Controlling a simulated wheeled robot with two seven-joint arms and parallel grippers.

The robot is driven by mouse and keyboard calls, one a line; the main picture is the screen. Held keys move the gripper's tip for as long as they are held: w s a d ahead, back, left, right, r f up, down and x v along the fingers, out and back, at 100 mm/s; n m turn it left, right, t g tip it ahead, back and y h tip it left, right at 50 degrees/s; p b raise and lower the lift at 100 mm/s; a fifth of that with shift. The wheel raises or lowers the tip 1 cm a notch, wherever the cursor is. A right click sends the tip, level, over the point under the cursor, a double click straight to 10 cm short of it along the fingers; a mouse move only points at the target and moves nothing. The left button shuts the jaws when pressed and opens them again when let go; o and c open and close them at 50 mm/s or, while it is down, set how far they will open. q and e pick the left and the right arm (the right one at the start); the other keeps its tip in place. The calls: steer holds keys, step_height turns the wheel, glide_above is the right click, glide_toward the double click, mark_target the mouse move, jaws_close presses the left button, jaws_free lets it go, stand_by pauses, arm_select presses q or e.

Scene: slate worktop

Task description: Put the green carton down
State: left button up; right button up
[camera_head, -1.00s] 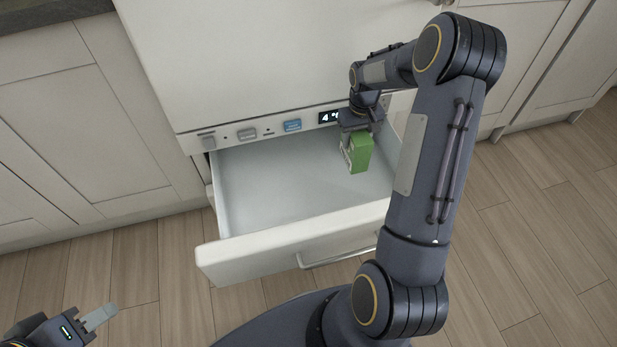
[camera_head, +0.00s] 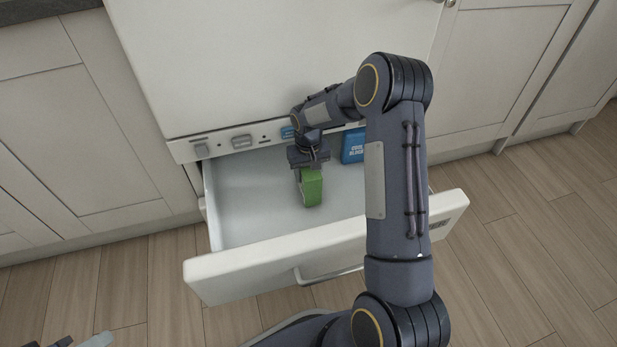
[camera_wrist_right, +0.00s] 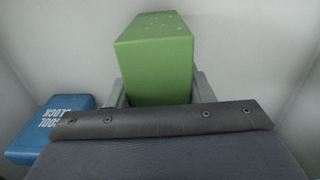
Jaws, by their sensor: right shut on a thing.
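The green carton (camera_head: 312,187) is in my right gripper (camera_head: 306,176), inside the open white drawer (camera_head: 238,205) in the head view. The right gripper is shut on it, with a finger on each side. In the right wrist view the green carton (camera_wrist_right: 157,62) stands between the two grey fingers. I cannot tell whether its base touches the drawer floor. My left gripper (camera_head: 92,341) shows only partly at the bottom left edge of the head view; its jaw state is unclear.
A blue block with white lettering (camera_head: 353,146) lies in the drawer's back right; it also shows in the right wrist view (camera_wrist_right: 48,122). The drawer's left part is bare. The appliance front (camera_head: 250,60) rises behind it.

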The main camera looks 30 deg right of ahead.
steer(key=shift+f, duration=0.5)
steer(key=shift+f, duration=0.15)
steer(key=o, duration=1.2)
